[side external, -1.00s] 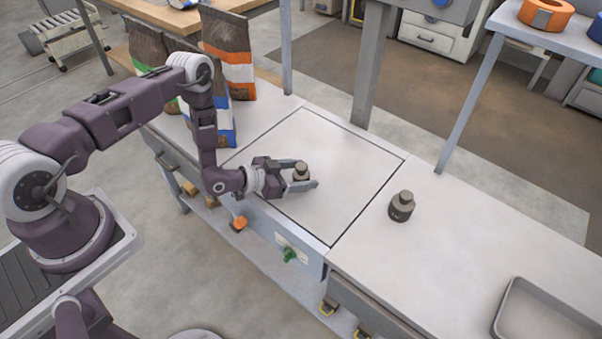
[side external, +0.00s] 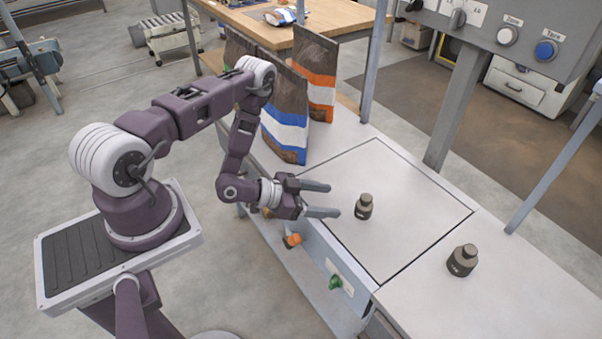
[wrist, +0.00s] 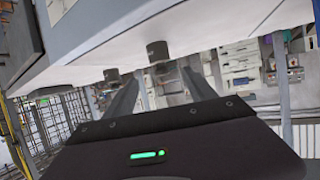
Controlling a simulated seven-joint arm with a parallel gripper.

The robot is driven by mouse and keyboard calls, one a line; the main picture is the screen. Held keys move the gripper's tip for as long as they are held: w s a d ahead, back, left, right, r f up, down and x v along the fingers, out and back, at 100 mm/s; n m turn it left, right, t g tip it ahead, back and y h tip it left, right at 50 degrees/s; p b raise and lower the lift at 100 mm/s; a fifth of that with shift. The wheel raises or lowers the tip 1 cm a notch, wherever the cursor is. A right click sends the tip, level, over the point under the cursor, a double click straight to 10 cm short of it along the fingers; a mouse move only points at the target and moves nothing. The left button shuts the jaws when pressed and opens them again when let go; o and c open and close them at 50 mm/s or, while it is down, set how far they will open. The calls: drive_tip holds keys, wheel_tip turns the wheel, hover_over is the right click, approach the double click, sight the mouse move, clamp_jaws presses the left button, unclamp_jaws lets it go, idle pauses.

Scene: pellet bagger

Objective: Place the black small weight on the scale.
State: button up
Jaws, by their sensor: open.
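The small black weight (side external: 364,206) stands upright on the scale's pale square plate (side external: 420,200), near its front-left side. My gripper (side external: 334,199) is open and empty, its two fingers pointing at this weight from the left with a short gap between. In the wrist view, where the scene appears upside down, the small weight (wrist: 157,50) shows ahead between the fingers (wrist: 162,71). A larger dark weight (side external: 462,260) stands on the counter just right of the plate; it also shows in the wrist view (wrist: 111,75).
Several bags of pellets (side external: 285,118) stand at the plate's left back corner. A grey post (side external: 458,115) and a control panel (side external: 500,30) with knobs rise behind the plate. A green knob (side external: 336,282) is on the front face. The plate's right part is clear.

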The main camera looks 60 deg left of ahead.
drive_tip(key=shift+w+a+r, duration=0.1)
drive_tip(key=shift+w+r, duration=0.1)
drive_tip(key=shift+w, duration=0.1)
drive_tip(key=w+a+r+m+g+y, duration=0.2)
drive_tip(key=w+a+r, duration=0.1)
drive_tip(key=w+r, duration=0.4)
drive_tip(key=s+a+r+n+g+y, duration=0.1)
drive_tip(key=s+r+n+g+y, duration=0.2)
drive_tip(key=r, duration=1.4)
drive_tip(key=s+d+r+n, duration=0.1)
drive_tip(key=s+d+r, duration=0.1)
drive_tip(key=s, duration=0.7)
drive_tip(key=s+d+r+n+g, duration=0.1)
drive_tip(key=s+d+r, duration=0.1)
drive_tip(key=s+r, duration=0.3)
drive_tip(key=s+d+r+n, duration=0.1)
drive_tip(key=s+d+r, duration=0.2)
drive_tip(key=s, duration=1)
drive_tip(key=shift+r+n+g, duration=0.3)
drive_tip(key=shift+r+g, duration=0.1)
